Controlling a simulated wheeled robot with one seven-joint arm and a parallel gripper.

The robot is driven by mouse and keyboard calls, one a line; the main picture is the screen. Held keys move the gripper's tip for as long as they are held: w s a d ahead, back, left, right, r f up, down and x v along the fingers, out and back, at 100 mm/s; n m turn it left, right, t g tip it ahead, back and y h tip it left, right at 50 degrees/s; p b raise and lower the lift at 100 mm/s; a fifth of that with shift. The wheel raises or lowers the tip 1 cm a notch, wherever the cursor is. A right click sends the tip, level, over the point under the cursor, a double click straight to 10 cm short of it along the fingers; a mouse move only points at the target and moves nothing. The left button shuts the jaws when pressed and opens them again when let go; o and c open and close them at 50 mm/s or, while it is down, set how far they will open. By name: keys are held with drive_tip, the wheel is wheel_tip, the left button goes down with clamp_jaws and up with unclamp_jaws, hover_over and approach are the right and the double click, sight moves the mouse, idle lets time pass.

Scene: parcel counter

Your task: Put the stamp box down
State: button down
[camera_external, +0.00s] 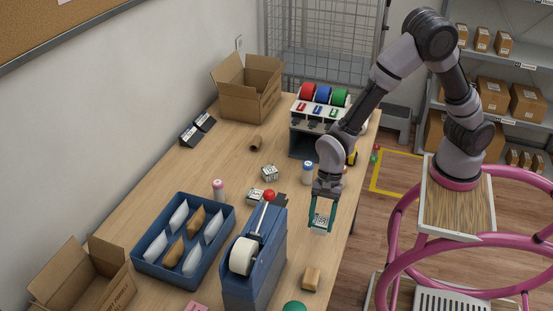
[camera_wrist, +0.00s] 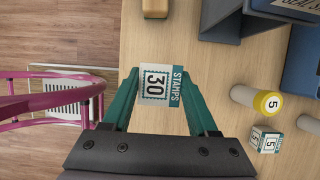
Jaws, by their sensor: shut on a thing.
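My gripper (camera_external: 321,213) is near the right edge of the counter, pointing down, with its teal fingers shut on a stamp box (camera_external: 320,224). In the wrist view the stamp box (camera_wrist: 158,86) is white and teal, marked "STAMPS" and "30". It sits between the two fingertips (camera_wrist: 160,98). The wooden counter (camera_external: 185,165) lies below it. I cannot tell whether the box touches the counter or hangs just above it. Another small stamp box (camera_wrist: 264,140), marked "5", shows at the right of the wrist view, apart from my gripper.
A blue tape dispenser (camera_external: 247,275) with a red knob stands left of my gripper. A tan block (camera_external: 311,279) lies in front. A blue tray (camera_external: 153,277) of envelopes is at left; a roll rack (camera_external: 323,108) stands at the back.

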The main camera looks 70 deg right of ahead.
drive_tip(key=shift+r, duration=0.85)
drive_tip(key=shift+w+d+r+n, duration=0.1)
drive_tip(key=shift+w+r+n, duration=0.15)
drive_tip(key=shift+w+n, duration=0.25)
drive_tip(key=w+d+r+n+g+h, duration=0.5)
drive_tip(key=w+d+n, duration=0.8)
drive_tip(key=n, duration=0.6)
drive_tip(key=w+d+r+n+t+h, duration=0.1)
drive_tip(key=w+d+r+n+t, duration=0.1)
drive_tip(key=w+d+r+n, duration=0.45)
drive_tip(key=w+d+r+n+t+h, duration=0.15)
drive_tip(key=d+n, duration=0.25)
drive_tip(key=d, duration=0.5)
drive_tip(key=w+d+r+n+t+h, duration=0.2)
drive_tip(key=w+d+r+n, duration=0.25)
drive_tip(key=d, duration=0.25)
drive_tip(key=shift+n+g+y, duration=0.25)
drive_tip(key=shift+n+y, duration=0.1)
drive_tip(key=shift+n, duration=0.15)
drive_tip(key=f, duration=2.7)
drive_tip(key=shift+s+d+f, duration=0.2)
drive_tip(key=shift+s+f, duration=0.1)
drive_tip(key=shift+f, duration=0.05)
drive_tip(key=shift+f, duration=0.1)
drive_tip(key=shift+c, duration=0.9)
unclamp_jaws()
